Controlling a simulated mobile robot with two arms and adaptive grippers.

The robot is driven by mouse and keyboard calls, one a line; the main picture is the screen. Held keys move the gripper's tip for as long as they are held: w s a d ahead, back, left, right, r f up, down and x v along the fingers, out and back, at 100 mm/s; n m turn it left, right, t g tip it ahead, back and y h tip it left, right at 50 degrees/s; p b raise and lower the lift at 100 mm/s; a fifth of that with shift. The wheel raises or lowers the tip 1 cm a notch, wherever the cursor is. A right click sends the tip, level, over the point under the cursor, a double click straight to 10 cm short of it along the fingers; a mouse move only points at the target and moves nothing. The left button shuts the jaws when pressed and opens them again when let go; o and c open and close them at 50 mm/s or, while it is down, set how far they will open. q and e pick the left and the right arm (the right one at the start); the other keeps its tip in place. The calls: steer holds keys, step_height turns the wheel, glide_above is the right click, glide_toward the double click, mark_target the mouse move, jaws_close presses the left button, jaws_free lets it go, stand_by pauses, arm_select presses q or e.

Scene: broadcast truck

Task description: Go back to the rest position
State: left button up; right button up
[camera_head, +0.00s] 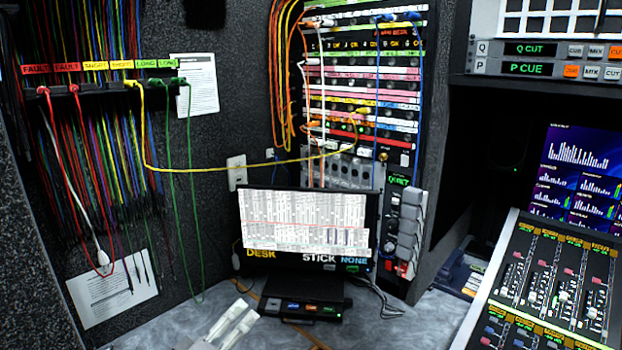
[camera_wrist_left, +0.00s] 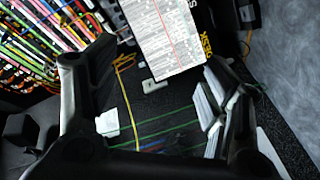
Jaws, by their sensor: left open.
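My left gripper (camera_head: 236,322) shows only in part at the bottom of the head view, as pale finger pieces above the grey desk. In the left wrist view its two dark fingers stand wide apart, and the gripper (camera_wrist_left: 148,88) is open. I see nothing held between the fingers; the dark wall and cables show through the gap. The monitor (camera_head: 303,222) stands beyond the gripper in the head view, and its white screen also shows in the left wrist view (camera_wrist_left: 165,35). My right gripper is in neither view.
A patch panel (camera_head: 360,90) with plugged cables rises behind the monitor. A yellow cable (camera_head: 220,169) spans from it to the labelled strip on the left wall. A black box (camera_head: 305,306) sits on the grey desk (camera_head: 400,325). A mixing console (camera_head: 550,290) stands at right.

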arm_select(q)
steer(key=s+f+m+g+y, duration=0.1)
steer(key=s+f+m+g, duration=0.3)
steer(key=s+f, duration=0.5)
steer(key=s+a+f+m+g+y, duration=0.2)
steer(key=s+a+f+m+g, duration=0.3)
steer(key=s, duration=0.6)
steer(key=s+a+f+g+y, duration=0.1)
steer(key=s+f+g+y, duration=0.2)
steer(key=s+f, duration=0.6)
step_height(320, 180, down, 24)
steer(key=s+r+g, duration=0.1)
steer(key=s+g, duration=0.1)
steer(key=s, duration=0.1)
steer(key=s+a+f, duration=0.2)
steer(key=s+f, duration=1.4)
steer(key=f, duration=0.1)
steer(key=shift+s+a+g, duration=0.2)
steer(key=shift+a+g, duration=0.05)
steer(key=shift+g, duration=0.15)
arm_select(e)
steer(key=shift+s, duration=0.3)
arm_select(q)
steer(key=shift+c, duration=0.2)
